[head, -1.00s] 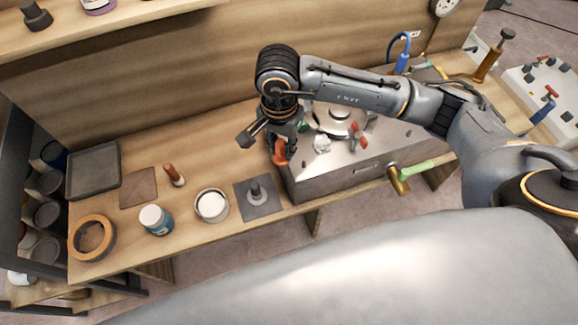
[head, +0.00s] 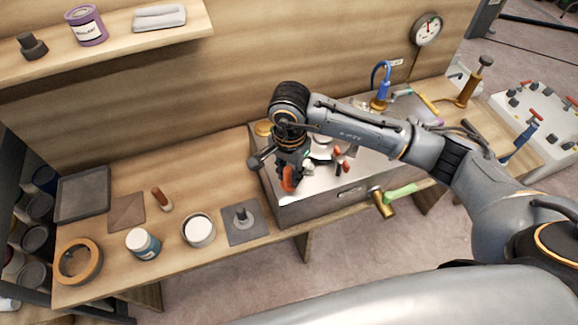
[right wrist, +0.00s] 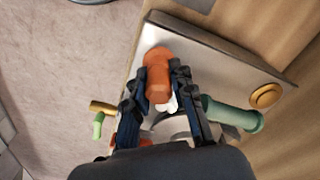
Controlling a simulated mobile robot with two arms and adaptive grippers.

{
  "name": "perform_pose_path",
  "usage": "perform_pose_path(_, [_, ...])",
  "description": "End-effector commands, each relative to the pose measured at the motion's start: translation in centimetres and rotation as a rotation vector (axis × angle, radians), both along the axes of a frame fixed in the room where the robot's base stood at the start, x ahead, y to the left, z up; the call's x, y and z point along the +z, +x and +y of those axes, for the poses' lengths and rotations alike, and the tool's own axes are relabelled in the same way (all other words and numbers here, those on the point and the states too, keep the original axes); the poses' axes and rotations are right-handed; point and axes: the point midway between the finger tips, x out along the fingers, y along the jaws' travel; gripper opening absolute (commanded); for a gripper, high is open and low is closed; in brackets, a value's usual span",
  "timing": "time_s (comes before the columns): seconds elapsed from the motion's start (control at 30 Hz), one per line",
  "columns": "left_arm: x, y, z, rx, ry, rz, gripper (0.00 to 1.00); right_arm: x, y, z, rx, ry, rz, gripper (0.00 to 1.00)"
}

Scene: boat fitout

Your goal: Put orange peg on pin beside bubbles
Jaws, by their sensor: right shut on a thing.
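My right gripper (head: 290,172) is shut on an orange peg (head: 288,179) above the near left part of a steel-topped box. In the right wrist view the peg (right wrist: 158,72) sits between the two fingers, its wide head beyond the fingertips. A grey upright pin (head: 241,214) stands on a dark square plate (head: 246,234) on the bench, left of the box, and looks empty. I cannot make out which thing is the bubbles. A small white thing (right wrist: 171,104) shows partly behind the peg and fingers. My left gripper is not in view.
The steel box (head: 322,204) has red-handled parts (head: 342,157) on top. An open white tub (head: 199,230), a blue-labelled jar (head: 142,243) and a tape roll (head: 78,261) stand left on the bench.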

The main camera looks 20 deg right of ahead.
Motion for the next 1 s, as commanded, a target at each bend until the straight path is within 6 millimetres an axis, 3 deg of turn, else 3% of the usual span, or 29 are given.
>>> perform_pose_path(0.17, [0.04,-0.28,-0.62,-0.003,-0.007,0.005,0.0,0.24,0.07,0.01,0.0,0.0,-0.002,0.02])
perform_pose_path(1.0, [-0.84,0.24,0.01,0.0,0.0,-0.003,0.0,0.03,-0.01,-0.02,-0.001,0.001,-0.002,0.02])
